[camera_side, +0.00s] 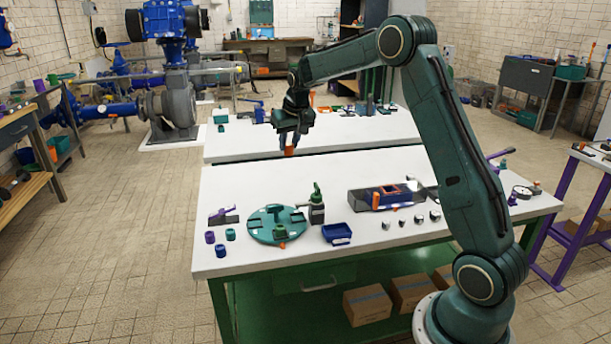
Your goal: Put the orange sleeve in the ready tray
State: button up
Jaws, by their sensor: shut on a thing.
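My gripper (289,143) points down over the far part of the front white table, near the gap between the two white tables. It is shut on a small orange piece, which looks like the orange sleeve (289,152); its lower end shows below the fingers. I cannot tell how high it is above the table. A small blue tray (337,234) lies at the front edge, and a dark grey tray (360,200) with a blue box lies right of the middle. No label shows which one is the ready tray.
A round teal plate (264,228) and a green upright fixture (317,206) stand at the front left. Purple and teal cups (221,250) stand at the left corner. Several small metal pieces (419,219) lie right of the blue tray. The far left of the front table top is clear.

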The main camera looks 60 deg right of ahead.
send_over(334, 232)
jog(key=f, duration=0.1)
jog(key=s, duration=0.2)
jog(key=f, duration=1.6)
jog(key=shift+w+a+f, duration=0.2)
jog(key=shift+a+f, duration=0.2)
jog(key=shift+f, duration=0.1)
jog(key=shift+f, duration=1.8)
jog(key=shift+f, duration=0.15)
jog(key=o, duration=0.7)
